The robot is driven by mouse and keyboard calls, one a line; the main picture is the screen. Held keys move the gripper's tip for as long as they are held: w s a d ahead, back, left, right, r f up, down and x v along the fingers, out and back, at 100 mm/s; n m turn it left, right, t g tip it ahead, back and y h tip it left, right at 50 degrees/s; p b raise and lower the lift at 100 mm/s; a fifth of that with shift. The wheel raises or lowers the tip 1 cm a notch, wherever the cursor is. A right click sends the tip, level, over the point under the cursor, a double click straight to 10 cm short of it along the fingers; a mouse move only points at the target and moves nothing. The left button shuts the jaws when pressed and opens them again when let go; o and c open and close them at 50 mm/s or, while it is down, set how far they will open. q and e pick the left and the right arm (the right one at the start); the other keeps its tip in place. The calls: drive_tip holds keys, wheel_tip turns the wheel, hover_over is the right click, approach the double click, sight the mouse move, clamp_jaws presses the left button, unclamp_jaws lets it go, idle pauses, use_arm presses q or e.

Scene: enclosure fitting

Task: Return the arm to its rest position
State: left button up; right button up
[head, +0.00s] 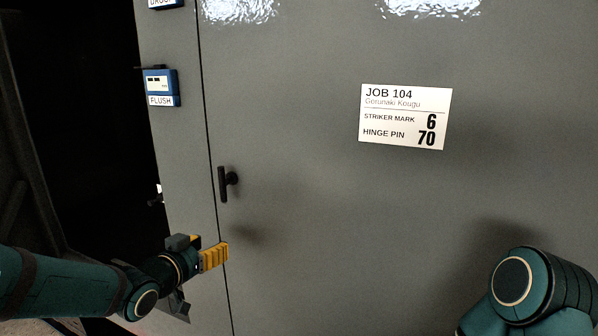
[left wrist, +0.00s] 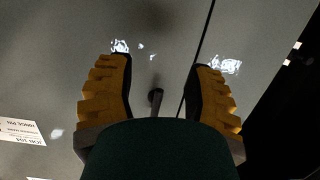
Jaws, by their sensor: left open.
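My left gripper (head: 214,257) is low in the head view, left of centre, in front of a grey cabinet door (head: 300,240). Its yellow ridged fingers also show in the left wrist view (left wrist: 162,66), spread apart with nothing between them. A black door handle (head: 227,183) sits above the gripper in the head view, apart from it. The handle (left wrist: 155,100) also shows beyond the fingers in the left wrist view. Part of my right arm (head: 535,295) shows at the lower right, but its gripper is out of view.
A white card (head: 405,117) on the door reads JOB 104, STRIKER MARK 6, HINGE PIN 70. A blue switch box labelled FLUSH (head: 160,87) is on the panel left of the door seam, with another partly visible above. A dark space lies farther left.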

use_arm(q)
drive_tip(key=s+d+f+n+g, duration=0.2)
drive_tip(key=d+f+g, duration=0.1)
drive_tip(key=f, duration=1)
drive_tip(key=s+d+f+n+g, duration=0.1)
drive_tip(key=s+d+f+g, duration=0.2)
drive_tip(key=s+f, duration=0.4)
drive_tip(key=s+d+f+n+g+y, duration=0.1)
drive_tip(key=s+d+f+g, duration=0.1)
drive_tip(key=s+f, duration=0.5)
drive_tip(key=s+d+f+n+g, duration=0.1)
drive_tip(key=s+d+f+g, duration=0.2)
drive_tip(key=f, duration=0.8)
drive_tip(key=s+g, duration=0.2)
drive_tip(key=s, duration=0.2)
drive_tip(key=shift+s+d, duration=0.35)
drive_tip(key=shift+s, duration=0.05)
